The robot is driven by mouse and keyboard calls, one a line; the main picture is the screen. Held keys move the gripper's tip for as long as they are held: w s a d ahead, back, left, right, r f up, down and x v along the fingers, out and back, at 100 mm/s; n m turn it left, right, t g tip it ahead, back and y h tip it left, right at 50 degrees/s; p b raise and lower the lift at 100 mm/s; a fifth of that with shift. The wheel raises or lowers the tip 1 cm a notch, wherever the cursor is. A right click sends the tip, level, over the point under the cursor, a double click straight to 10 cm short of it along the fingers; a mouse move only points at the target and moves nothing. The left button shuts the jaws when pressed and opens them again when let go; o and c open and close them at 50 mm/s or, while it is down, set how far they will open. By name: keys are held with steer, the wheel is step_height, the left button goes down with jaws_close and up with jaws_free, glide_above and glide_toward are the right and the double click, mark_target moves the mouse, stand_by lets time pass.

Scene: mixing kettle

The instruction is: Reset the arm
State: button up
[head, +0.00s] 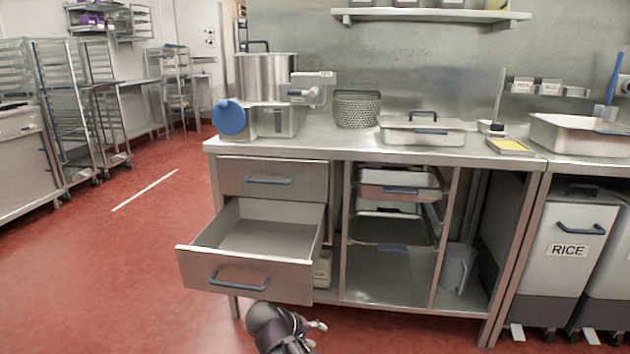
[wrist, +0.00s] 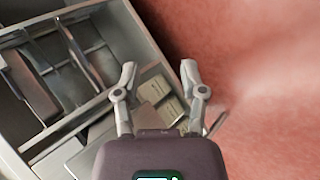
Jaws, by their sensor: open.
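My gripper (head: 318,326) is low in the head view, just below and to the right of the pulled-out lower drawer. In the wrist view my gripper (wrist: 160,70) has its two fingers spread apart, with nothing between the tips. The lower drawer (head: 245,280) is open and looks empty inside. The drawer above it (head: 272,178) is shut.
The steel counter (head: 340,143) holds a basket (head: 357,108) and a lidded pan (head: 423,131). Shelves with trays are under it. The wrist view shows a compartmented unit (wrist: 60,75) at left and pale boxes (wrist: 160,97) beyond the fingers. Red floor (head: 120,270) is clear at left.

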steer(key=s+d+m+g+y+p, duration=0.3)
steer(key=d+m+y, duration=0.1)
steer(key=d, duration=0.5)
steer(key=s+d+m+g+y+p, duration=0.2)
steer(key=s+d+m+y, duration=0.1)
steer(key=d, duration=0.5)
step_height(320, 180, up, 38)
steer(key=p, duration=3.8)
